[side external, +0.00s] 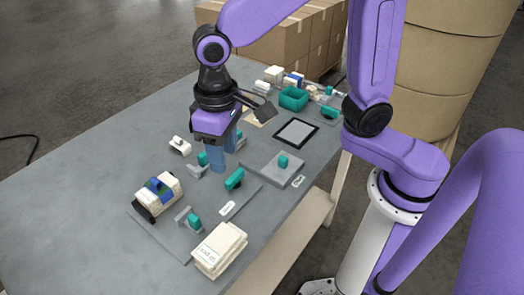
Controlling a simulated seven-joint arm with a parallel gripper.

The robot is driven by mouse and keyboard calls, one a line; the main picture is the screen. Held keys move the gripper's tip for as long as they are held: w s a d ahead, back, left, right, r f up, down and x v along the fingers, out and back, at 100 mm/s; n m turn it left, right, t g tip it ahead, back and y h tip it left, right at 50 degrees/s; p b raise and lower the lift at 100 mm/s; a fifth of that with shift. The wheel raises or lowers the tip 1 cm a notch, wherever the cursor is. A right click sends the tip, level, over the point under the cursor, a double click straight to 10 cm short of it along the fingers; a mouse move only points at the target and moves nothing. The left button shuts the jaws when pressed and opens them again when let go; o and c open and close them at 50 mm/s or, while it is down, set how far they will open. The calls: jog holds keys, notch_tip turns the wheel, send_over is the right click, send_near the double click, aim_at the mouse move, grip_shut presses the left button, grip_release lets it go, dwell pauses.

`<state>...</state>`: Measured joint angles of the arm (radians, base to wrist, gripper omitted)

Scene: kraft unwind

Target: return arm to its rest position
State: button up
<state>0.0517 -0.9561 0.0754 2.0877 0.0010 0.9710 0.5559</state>
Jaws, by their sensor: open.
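My purple arm reaches over the grey table (60,200) from the right. My gripper (222,160) points down above the middle of the table, with blue fingers. It is open, and I see nothing held in it. The fingertips are close to the surface, beside a small grey bracket with a teal block (203,159). Whether they touch anything is hard to tell.
A cream bundle with a blue-green band (160,192) lies left of my gripper. A stack of cream bags (219,248) is at the front edge. A teal bin (293,99) and a black-framed pad (297,132) stand behind. Cardboard boxes (290,38) are beyond the table.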

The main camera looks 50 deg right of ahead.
jog(key=s+d+f+n, duration=0.1)
jog(key=s+d+n, duration=0.7)
jog(key=s+d, duration=0.6)
jog(key=d, duration=0.2)
jog(key=shift+s+d+n, duration=0.3)
jog(key=shift+s, duration=0.1)
dwell(1.1)
